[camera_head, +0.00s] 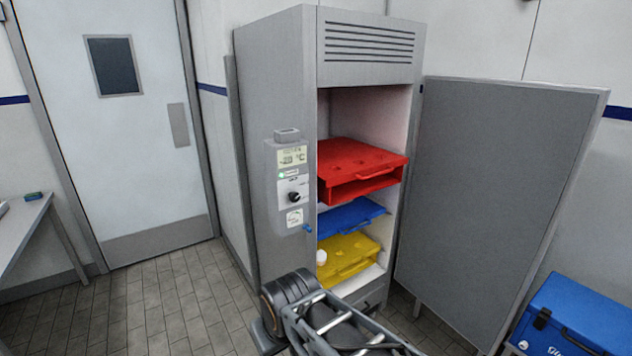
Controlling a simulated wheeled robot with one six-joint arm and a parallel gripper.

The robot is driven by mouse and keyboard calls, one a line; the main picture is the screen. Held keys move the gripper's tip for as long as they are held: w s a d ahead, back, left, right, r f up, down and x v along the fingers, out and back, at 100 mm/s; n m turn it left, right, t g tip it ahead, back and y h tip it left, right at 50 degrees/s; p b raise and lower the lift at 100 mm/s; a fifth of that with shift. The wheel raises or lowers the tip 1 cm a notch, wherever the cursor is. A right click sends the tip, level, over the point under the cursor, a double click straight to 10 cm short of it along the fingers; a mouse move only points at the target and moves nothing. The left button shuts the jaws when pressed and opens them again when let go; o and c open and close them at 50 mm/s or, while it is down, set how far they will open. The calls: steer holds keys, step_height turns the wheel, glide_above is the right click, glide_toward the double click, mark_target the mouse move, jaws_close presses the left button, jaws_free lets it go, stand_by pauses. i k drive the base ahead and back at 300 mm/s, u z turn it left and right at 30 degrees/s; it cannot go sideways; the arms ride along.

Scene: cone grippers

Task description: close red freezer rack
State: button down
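The red freezer rack (360,171) is the top rack in an upright grey freezer (272,180). It is slid partly out, so its front edge with a handle sticks out past the freezer opening and the racks below. The freezer door (495,185) stands wide open to the right. Part of my arm shows at the bottom centre, low in front of the freezer and apart from the red rack. I cannot make out my gripper's fingertips in this view.
A blue rack (350,217) and a yellow rack (348,258) sit below the red one. A small white rounded thing shows at the yellow rack's left. A blue cooler box (570,318) stands at lower right. A table (25,225) stands at far left; tiled floor between is clear.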

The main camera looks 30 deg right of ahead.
mark_target(348, 169)
steer(key=z, duration=0.2)
steer(key=i, duration=0.9)
steer(key=z, duration=0.75)
